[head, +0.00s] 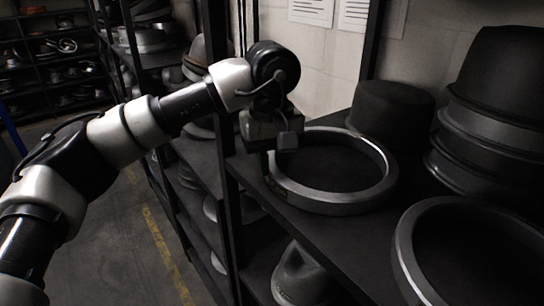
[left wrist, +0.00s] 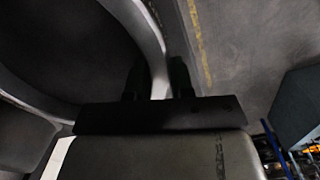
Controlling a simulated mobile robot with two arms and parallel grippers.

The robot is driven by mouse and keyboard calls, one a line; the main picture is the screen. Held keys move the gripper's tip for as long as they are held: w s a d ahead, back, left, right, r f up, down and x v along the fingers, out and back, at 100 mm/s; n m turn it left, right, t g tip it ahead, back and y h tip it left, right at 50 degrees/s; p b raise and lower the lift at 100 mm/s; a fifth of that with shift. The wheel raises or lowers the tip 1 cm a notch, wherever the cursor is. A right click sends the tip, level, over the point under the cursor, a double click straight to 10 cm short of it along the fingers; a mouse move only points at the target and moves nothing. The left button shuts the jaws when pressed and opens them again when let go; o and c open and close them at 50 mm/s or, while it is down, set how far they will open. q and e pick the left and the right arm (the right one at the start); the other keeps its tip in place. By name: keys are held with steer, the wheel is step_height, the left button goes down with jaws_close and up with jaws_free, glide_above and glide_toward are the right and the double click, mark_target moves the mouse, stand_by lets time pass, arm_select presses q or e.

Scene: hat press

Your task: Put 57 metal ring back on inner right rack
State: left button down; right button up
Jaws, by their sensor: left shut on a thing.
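A grey metal ring (head: 335,206) lies level at the upper shelf, near its left edge. My left gripper (head: 272,152) reaches over the shelf edge and is shut on the ring's left rim. In the left wrist view the rim of the metal ring (left wrist: 150,40) passes between the two dark fingers of my left gripper (left wrist: 159,80). A small dark mark shows on the ring's outer side, but I cannot read a number. I cannot tell whether the ring rests fully on the shelf. My right gripper is in neither view.
The dark shelf (head: 365,238) also holds a second large ring (head: 407,258) at front right, a dark round block (head: 391,108) behind, and stacked hat forms (head: 497,95) at right. A black upright post (head: 228,200) stands beside the shelf. The floor aisle (head: 130,240) at left is clear.

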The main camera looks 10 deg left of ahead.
arm_select(q)
steer(key=c, duration=1)
jaws_free()
steer(key=shift+s, duration=0.15)
steer(key=shift+r, duration=0.2)
step_height(320, 180, up, 6)
steer(key=shift+b, duration=1)
step_height(320, 180, up, 6)
steer(key=shift+f, duration=0.15)
